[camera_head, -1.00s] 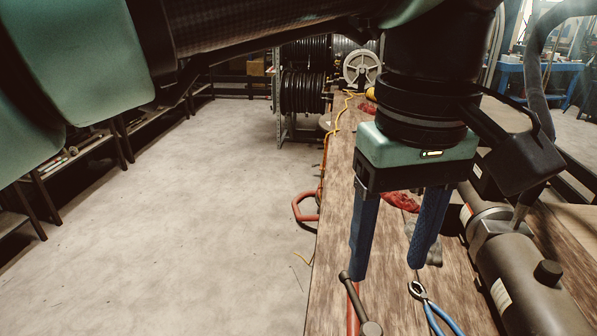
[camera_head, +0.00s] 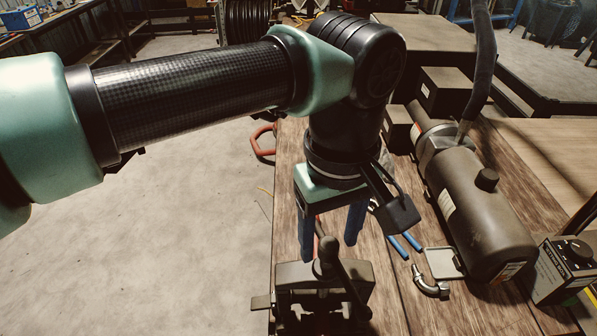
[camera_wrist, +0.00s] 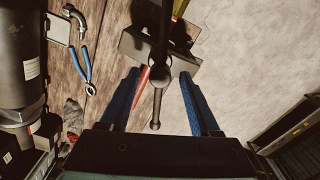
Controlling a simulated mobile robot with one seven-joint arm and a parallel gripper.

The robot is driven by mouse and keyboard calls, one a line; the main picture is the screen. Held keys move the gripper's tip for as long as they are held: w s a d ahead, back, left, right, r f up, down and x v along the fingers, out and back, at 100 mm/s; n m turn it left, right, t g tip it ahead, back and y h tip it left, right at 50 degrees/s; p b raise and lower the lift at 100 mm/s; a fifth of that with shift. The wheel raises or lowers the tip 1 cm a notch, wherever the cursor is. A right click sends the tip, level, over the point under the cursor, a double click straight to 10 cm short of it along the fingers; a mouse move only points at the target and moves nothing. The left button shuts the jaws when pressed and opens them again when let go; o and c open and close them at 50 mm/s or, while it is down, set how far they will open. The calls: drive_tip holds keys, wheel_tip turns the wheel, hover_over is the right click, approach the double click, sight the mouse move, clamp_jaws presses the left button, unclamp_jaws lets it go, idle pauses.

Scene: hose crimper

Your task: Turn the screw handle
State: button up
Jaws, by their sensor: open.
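The screw handle is a dark bar with rounded ends. In the wrist view the screw handle (camera_wrist: 157,104) runs lengthwise between the two blue fingers of my open gripper (camera_wrist: 159,76), with a gap showing on each side. In the head view my gripper (camera_head: 330,246) points down just behind the dark vise-like clamp (camera_head: 300,292) on the workbench. The handle's knobbed end (camera_head: 327,250) stands up in front of the fingers there. The clamp also shows at the top of the wrist view (camera_wrist: 133,44). Contact between fingers and handle cannot be told.
On the wooden bench (camera_head: 400,290), blue-handled pliers (camera_head: 405,244), a metal elbow fitting (camera_head: 428,284) and a large dark cylinder (camera_head: 483,225) lie to the right. A control box (camera_head: 565,268) stands at the right. Open floor (camera_head: 180,240) lies left.

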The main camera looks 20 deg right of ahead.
clamp_jaws()
idle(1.3)
